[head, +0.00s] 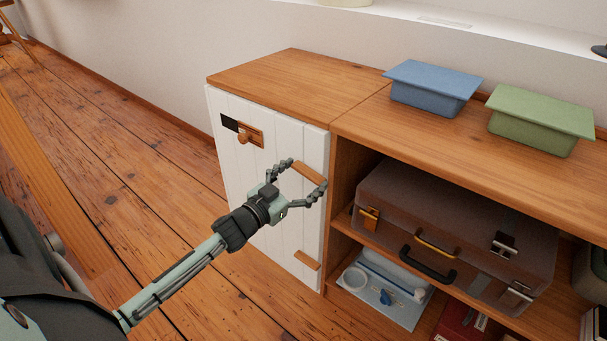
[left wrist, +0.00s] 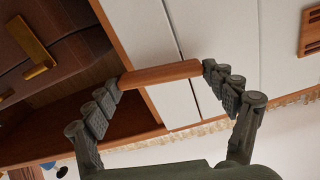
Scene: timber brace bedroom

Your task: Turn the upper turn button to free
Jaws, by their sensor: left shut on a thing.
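The upper turn button (head: 307,173) is a wooden bar near the right edge of the white door (head: 285,225), tilted down to the right. It also shows in the left wrist view (left wrist: 160,75), crossing the door's edge toward the cabinet frame. My left gripper (head: 307,174) is shut on the upper turn button, one fingertip at each end of the bar. A lower turn button (head: 307,260) sits below, near the same door edge. The door looks shut. My right gripper is in neither view.
A brown suitcase (head: 455,225) fills the shelf to the right. Blue (head: 430,95) and green (head: 535,130) lidded boxes stand on the cabinet top.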

